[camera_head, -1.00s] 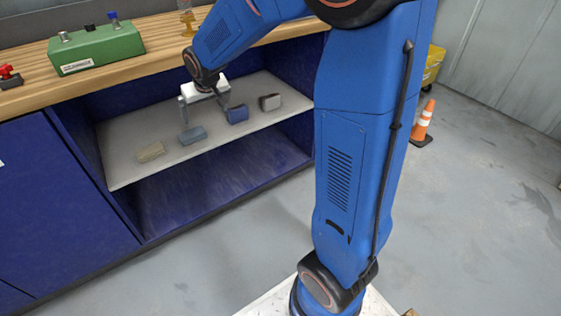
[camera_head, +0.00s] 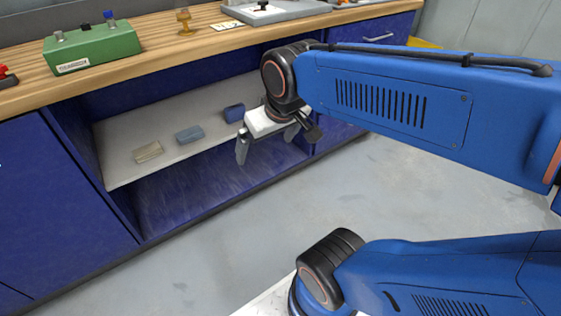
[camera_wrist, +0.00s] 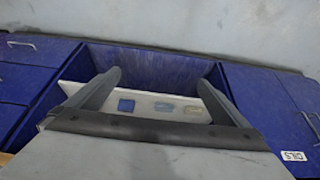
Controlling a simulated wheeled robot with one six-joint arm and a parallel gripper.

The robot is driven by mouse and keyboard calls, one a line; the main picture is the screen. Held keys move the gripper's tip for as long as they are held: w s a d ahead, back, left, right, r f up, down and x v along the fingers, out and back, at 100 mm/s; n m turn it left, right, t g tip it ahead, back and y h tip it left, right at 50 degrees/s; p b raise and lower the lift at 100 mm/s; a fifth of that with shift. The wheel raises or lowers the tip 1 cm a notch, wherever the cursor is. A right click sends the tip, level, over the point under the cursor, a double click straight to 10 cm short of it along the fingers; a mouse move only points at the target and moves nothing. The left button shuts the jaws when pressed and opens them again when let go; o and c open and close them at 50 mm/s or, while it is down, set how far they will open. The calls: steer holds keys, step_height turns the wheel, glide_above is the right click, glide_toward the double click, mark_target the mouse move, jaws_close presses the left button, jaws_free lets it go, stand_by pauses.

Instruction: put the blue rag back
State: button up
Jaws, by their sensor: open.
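The blue rag (camera_head: 234,112) lies on the grey shelf (camera_head: 125,172) inside the blue cabinet, at the right of the visible row. A grey-blue rag (camera_head: 190,134) and a beige rag (camera_head: 148,152) lie left of it, spaced apart. In the wrist view the blue rag (camera_wrist: 126,105) is left, with the grey-blue rag (camera_wrist: 164,107) and beige rag (camera_wrist: 192,109) to its right. My gripper (camera_head: 267,147) is open and empty, in front of the shelf and apart from the rags. Its spread fingers (camera_wrist: 159,78) frame the shelf in the wrist view.
The wooden worktop (camera_head: 165,55) above the shelf carries a green box (camera_head: 92,46), a brass-coloured piece (camera_head: 184,22) and a grey tray (camera_head: 280,14). The cabinet floor (camera_head: 190,198) below the shelf is bare. The grey floor in front is clear.

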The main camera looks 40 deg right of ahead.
steer(key=s+f, duration=0.1)
steer(key=s, duration=0.5)
steer(key=shift+f, duration=0.2)
stand_by(1.0)
